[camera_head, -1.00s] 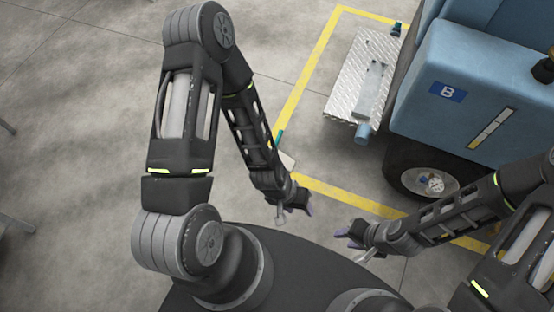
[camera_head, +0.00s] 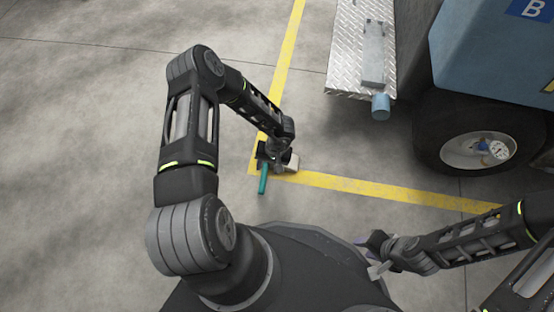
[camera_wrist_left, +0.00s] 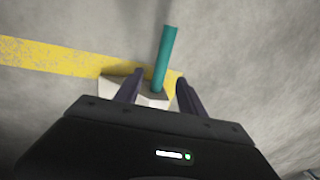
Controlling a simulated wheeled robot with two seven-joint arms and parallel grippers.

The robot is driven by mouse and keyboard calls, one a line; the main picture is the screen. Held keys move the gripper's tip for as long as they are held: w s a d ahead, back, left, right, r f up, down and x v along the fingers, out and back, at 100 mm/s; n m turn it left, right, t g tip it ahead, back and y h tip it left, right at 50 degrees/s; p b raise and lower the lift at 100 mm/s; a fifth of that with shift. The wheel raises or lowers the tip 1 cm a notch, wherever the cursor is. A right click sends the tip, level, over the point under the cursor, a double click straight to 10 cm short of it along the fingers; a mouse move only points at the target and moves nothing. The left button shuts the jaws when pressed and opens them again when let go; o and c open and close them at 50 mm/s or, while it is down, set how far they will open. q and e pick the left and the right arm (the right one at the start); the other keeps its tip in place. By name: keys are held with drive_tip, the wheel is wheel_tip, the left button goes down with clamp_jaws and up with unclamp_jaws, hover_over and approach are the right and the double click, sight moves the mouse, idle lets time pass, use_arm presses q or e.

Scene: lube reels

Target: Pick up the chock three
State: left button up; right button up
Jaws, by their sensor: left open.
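The chock (camera_head: 291,164) is a pale block with a teal handle (camera_head: 263,180), on the floor by the corner of the yellow line. In the left wrist view its pale body (camera_wrist_left: 113,74) lies partly behind the fingers. The teal handle (camera_wrist_left: 164,60) rises through the gap between them. My left gripper (camera_head: 268,157) is right over the chock and open, with fingertips (camera_wrist_left: 158,88) on either side of the handle; contact is not clear. My right gripper (camera_head: 376,256) is off to the right, away from the chock; its finger gap is hard to make out.
A blue vehicle (camera_head: 470,65) stands at the upper right, with a black tyre (camera_head: 435,125) and a metal tread-plate step (camera_head: 345,50). A yellow floor line (camera_head: 350,185) runs below them. The grey floor at left is clear.

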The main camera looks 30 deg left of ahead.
sight(265, 174)
use_arm(q)
drive_tip(key=shift+f, duration=0.1)
drive_tip(key=shift+s+a+f+b, duration=0.15)
drive_tip(key=shift+f+b, duration=0.15)
drive_tip(key=shift+f, duration=0.3)
drive_tip(key=shift+a+f+b, duration=0.1)
drive_tip(key=shift+f+b, duration=0.15)
drive_tip(key=shift+f, duration=0.35)
drive_tip(key=f+b, duration=0.2)
drive_tip(key=f, duration=0.1)
drive_tip(key=f+b, duration=0.1)
drive_tip(key=shift+s+a+f, duration=0.2)
drive_tip(key=shift+a+f, duration=0.1)
drive_tip(key=shift+a, duration=0.1)
drive_tip(key=shift+a+f, duration=0.1)
drive_tip(key=shift+f, duration=0.2)
drive_tip(key=shift+r, duration=0.1)
drive_tip(key=shift+c, duration=0.4)
